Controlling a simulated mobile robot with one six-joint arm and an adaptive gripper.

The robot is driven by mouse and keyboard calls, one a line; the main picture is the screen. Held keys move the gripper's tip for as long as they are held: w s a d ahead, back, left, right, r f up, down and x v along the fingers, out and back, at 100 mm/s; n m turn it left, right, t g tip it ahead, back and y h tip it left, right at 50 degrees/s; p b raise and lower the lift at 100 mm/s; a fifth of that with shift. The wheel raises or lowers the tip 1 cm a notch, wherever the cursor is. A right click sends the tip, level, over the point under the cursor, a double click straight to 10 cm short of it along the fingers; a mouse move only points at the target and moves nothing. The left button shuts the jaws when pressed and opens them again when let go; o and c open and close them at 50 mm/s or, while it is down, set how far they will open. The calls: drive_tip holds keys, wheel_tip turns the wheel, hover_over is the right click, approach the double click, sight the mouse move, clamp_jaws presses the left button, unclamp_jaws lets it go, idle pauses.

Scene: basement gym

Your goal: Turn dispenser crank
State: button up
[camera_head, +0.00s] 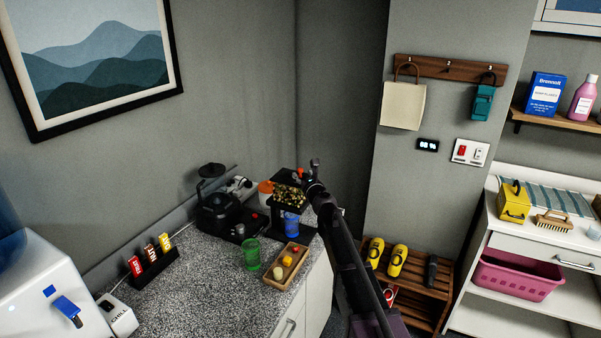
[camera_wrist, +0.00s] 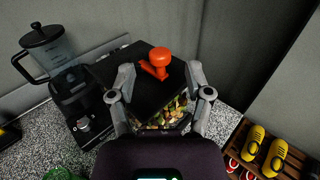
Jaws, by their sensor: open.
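The dispenser (camera_head: 289,195) is a dark unit with nut-like pieces showing in its clear front, on the counter's far right corner. In the wrist view, its black top (camera_wrist: 125,72) carries an orange-red crank (camera_wrist: 159,60) with a round knob. A blue cup (camera_head: 291,224) stands under the dispenser. My gripper (camera_wrist: 160,76) is open above the dispenser, one finger on each side of the crank. I see no clear contact with it. In the head view, my gripper (camera_head: 315,170) is beside the dispenser's top, and the crank is mostly hidden.
A black blender or grinder (camera_head: 217,210) stands left of the dispenser. A green cup (camera_head: 252,255) and a wooden tray (camera_head: 272,281) with small items are in front. The speckled counter (camera_head: 200,285) is clear farther forward. Walls close in behind.

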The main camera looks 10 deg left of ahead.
sight(301, 172)
drive_tip(key=shift+x, duration=1.55)
clamp_jaws()
